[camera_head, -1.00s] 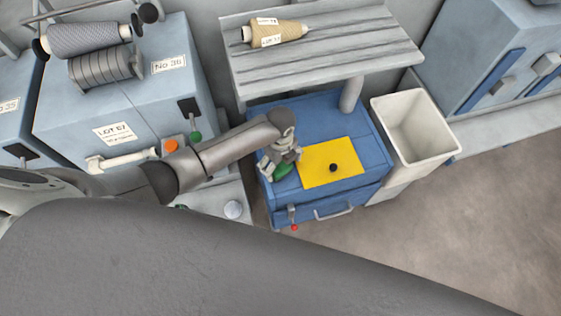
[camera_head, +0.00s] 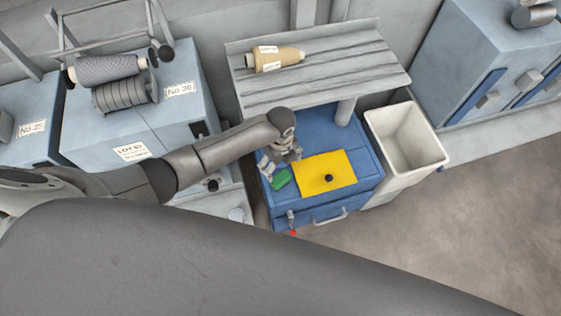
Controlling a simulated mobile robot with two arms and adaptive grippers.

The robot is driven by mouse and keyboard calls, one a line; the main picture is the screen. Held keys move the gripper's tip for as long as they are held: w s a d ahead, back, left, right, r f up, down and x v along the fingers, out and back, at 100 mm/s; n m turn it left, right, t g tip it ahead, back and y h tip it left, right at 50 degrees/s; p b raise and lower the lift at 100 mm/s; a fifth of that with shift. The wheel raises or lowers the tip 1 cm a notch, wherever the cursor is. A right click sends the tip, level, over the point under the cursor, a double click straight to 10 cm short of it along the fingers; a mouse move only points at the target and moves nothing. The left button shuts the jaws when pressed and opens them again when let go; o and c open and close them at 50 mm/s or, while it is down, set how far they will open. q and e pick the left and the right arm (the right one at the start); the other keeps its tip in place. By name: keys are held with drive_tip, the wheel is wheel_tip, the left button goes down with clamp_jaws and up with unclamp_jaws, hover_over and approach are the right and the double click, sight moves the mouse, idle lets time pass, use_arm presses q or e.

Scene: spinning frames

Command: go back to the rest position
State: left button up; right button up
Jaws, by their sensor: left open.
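My left gripper (camera_head: 268,165) is open above the left part of the blue cabinet top, pointing down. A small green object (camera_head: 281,179) lies on the blue top just below and right of the fingers, seemingly apart from them. The large dark shape across the bottom is part of my own body. My right gripper is not in view.
A grey slatted shelf (camera_head: 330,75) with a tan yarn cone (camera_head: 278,59) stands over the back of the blue cabinet (camera_head: 365,190). A white bin (camera_head: 410,145) stands to its right. Grey-blue machines (camera_head: 140,120) fill the left. The floor at right is clear.

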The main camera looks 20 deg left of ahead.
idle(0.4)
use_arm(q)
drive_tip(key=s+d+r+n+t+h, duration=0.2)
drive_tip(key=s+d+r+n, duration=0.3)
drive_tip(key=s+n, duration=0.5)
drive_tip(key=s+a+r+n+t+y, duration=0.1)
drive_tip(key=s+a+r+n+y, duration=0.1)
drive_tip(key=s+a+r+n, duration=0.9)
wheel_tip(320, 180, down, 30)
drive_tip(key=a+f+n+b, duration=0.1)
drive_tip(key=b, duration=0.2)
drive_tip(key=s+a+f+g+b, duration=0.1)
drive_tip(key=s+a+f+g, duration=0.1)
drive_tip(key=s+f, duration=1.4)
drive_tip(key=shift+s+a+f+b, duration=0.2)
drive_tip(key=shift+a+f+b, duration=0.2)
drive_tip(key=shift+a+f, duration=0.2)
